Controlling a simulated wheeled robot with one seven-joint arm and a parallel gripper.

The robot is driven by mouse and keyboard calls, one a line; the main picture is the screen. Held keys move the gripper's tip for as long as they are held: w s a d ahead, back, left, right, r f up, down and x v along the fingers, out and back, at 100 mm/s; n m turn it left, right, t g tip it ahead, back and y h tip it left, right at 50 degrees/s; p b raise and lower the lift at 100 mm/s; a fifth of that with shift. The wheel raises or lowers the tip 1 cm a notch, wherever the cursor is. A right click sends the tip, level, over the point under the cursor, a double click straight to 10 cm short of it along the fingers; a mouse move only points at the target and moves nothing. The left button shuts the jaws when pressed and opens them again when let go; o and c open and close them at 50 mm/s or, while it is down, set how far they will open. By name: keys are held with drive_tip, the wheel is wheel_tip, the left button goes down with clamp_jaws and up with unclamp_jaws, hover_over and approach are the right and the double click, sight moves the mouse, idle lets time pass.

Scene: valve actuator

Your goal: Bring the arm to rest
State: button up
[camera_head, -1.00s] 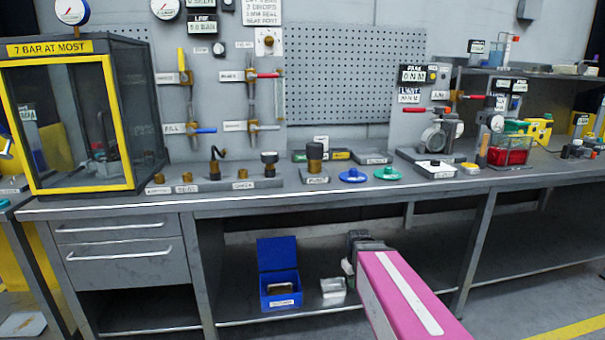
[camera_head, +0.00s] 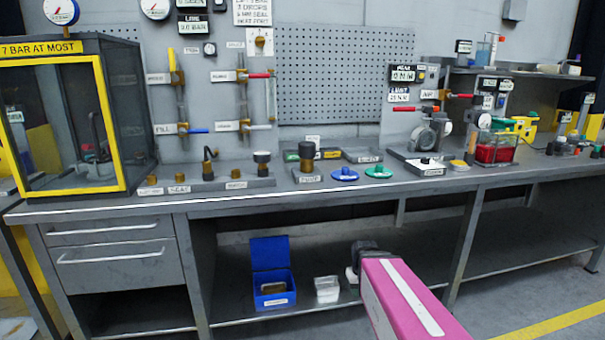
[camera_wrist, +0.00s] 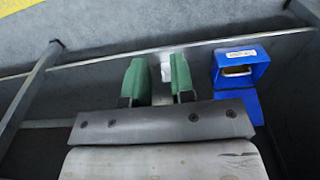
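My gripper (camera_wrist: 160,78) shows in the wrist view with two green fingers apart, a gap between them. A small white thing (camera_wrist: 166,70) shows in that gap, beyond the fingers; I cannot tell that either finger touches it. In the head view my pink arm reaches from the bottom edge to the front of the bench's lower shelf, and the dark wrist end (camera_head: 362,256) is there. The fingertips are mostly hidden in that view.
An open blue box (camera_head: 272,285) and a small white box (camera_head: 327,289) stand on the lower shelf, left of my wrist. The bench top (camera_head: 220,200) carries valves, discs and a yellow-framed cabinet (camera_head: 65,120). A bench leg (camera_head: 463,250) stands to the right.

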drive_tip(key=shift+s+d+f, duration=0.1)
drive_tip(key=shift+s+f, duration=0.1)
drive_tip(key=shift+s, duration=0.15)
drive_tip(key=shift+s+d+f+m, duration=0.1)
drive_tip(key=shift+s+f+m, duration=0.1)
drive_tip(key=shift+m, duration=0.2)
drive_tip(key=shift+s+a+r+m+g, duration=0.15)
drive_tip(key=shift+s+a+m+g, duration=0.25)
drive_tip(key=shift+s+a+m, duration=0.35)
drive_tip(key=shift+s+d, duration=0.1)
